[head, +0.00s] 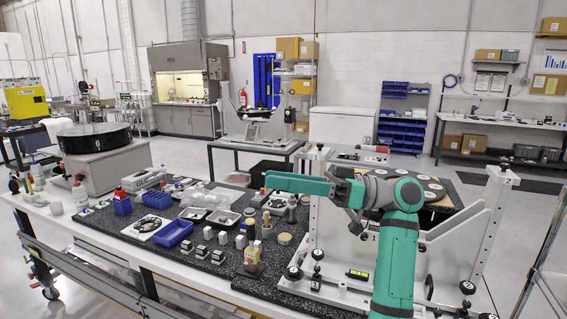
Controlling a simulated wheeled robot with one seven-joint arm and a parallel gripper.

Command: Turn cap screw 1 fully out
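The mirror fixture (487,226) is a white frame at the right end of the bench, with upright posts on both sides and black knobs at its feet. A dark round plate with pale discs (432,186) sits in it, partly behind my arm. A label "2" shows on the right post and what looks like a "1" near the middle front. Cap screw 1 cannot be made out; it is too small or hidden by my arm. My teal arm rises in front of the fixture.
The speckled black bench top (205,262) carries blue bins (173,233), metal trays (224,218), small blocks and bottles left of the fixture. A yellow-green level (358,274) lies by its front foot. Another fixture stands on a table (258,146) behind.

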